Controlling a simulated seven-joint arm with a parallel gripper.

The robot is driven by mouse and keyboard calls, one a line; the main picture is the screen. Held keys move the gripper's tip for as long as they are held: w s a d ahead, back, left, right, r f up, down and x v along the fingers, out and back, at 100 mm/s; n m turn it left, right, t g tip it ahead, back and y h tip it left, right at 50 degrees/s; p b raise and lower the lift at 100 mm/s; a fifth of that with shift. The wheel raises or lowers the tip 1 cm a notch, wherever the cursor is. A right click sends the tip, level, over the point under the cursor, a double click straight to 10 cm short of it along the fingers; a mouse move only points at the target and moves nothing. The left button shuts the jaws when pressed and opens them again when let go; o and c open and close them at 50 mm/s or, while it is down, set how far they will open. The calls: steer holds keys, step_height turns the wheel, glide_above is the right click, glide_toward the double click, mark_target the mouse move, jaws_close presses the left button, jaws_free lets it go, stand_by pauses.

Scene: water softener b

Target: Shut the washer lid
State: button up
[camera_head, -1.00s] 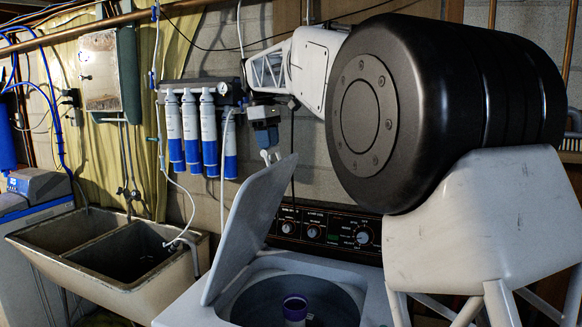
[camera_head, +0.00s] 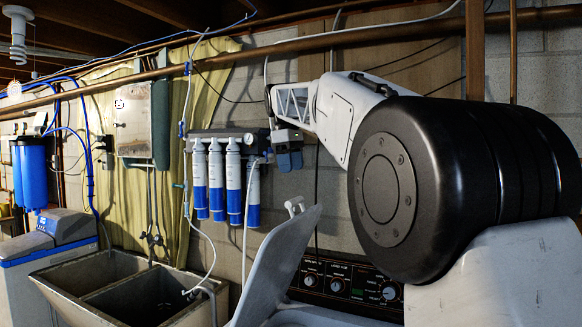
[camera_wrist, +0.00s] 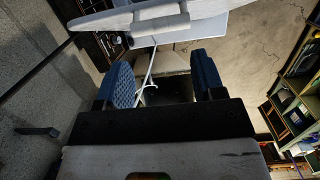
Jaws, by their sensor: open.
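The washer lid (camera_head: 276,268) is pale grey and stands open, tilted up at a steep angle over the washer. A small white handle-like piece (camera_head: 294,206) sits at its upper edge. My gripper (camera_head: 289,166) is above the lid's upper edge and apart from it, with its fingers pointing down. In the wrist view my gripper (camera_wrist: 163,82) has its two blue fingers spread, with nothing held. The lid (camera_wrist: 200,14) crosses the top of that view, beyond the fingertips. The washer's tub is out of view.
The washer's dark control panel (camera_head: 345,283) is behind the lid. White-and-blue filter cartridges (camera_head: 216,180) hang on the wall to the left. A double sink (camera_head: 130,290) stands left of the washer. A copper pipe (camera_head: 300,50) runs across above my arm.

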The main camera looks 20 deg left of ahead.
steer(key=c, duration=0.3)
steer(key=shift+w+a+f, duration=0.15)
steer(key=shift+a+f, duration=0.2)
steer(key=shift+f, duration=0.45)
steer(key=shift+f, duration=0.15)
